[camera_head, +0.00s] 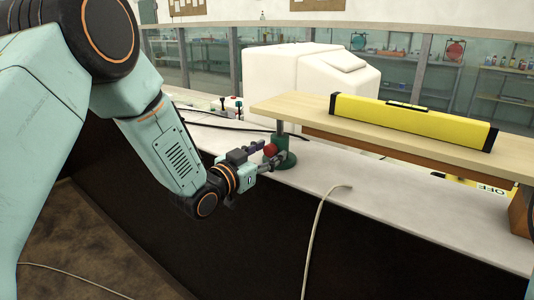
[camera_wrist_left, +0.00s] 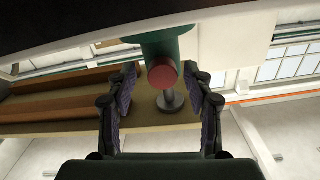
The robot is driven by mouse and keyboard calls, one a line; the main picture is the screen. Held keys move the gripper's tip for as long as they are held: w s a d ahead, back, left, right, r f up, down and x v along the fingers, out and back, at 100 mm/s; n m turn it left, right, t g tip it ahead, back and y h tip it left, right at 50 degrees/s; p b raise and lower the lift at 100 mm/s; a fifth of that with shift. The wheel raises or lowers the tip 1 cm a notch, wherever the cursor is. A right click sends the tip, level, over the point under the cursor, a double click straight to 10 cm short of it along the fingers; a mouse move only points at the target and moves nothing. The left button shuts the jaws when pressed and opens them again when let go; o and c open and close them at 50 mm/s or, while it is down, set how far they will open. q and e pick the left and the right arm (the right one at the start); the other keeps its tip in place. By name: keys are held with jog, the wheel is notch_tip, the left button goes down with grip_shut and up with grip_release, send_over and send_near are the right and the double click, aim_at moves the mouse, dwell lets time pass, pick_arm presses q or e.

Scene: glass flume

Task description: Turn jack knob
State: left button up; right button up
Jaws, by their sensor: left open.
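The jack (camera_head: 286,158) is green with a grey post and stands on the white ledge under the left end of a wooden board. Its red knob (camera_head: 270,150) faces my left gripper (camera_head: 268,156). In the left wrist view, which looks upside down, the red knob (camera_wrist_left: 162,73) sits on the green jack body (camera_wrist_left: 158,43). My left gripper (camera_wrist_left: 165,85) is open there, one finger on each side of the knob in the picture, with gaps on both sides. How deep the knob is between the fingers I cannot tell. My right gripper is out of view.
The wooden board (camera_head: 300,108) carries a yellow spirit level (camera_head: 412,121). A white block-like housing (camera_head: 300,72) stands behind. A pale cable (camera_head: 318,215) hangs over the front edge of the white ledge (camera_head: 400,205).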

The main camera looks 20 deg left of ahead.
pick_arm(q)
jog(key=shift+s+a, duration=0.1)
jog(key=shift+a, duration=0.2)
jog(key=c, duration=0.4)
jog(key=shift+d, duration=0.2)
jog(key=c, duration=0.5)
jog(key=shift+a, duration=0.1)
grip_shut()
jog(key=shift+n, duration=0.3)
jog(key=n+p, duration=0.2)
jog(key=n, duration=0.1)
jog(key=shift+r+n, duration=0.1)
jog(key=shift+n, duration=0.3)
jog(key=n+p, duration=0.1)
jog(key=n, duration=0.3)
jog(key=shift+n+p, duration=0.3)
jog(key=n+p, duration=0.1)
jog(key=n, duration=0.3)
jog(key=shift+n, duration=0.3)
jog(key=shift+n+p, duration=0.65)
jog(key=shift+n, duration=1.55)
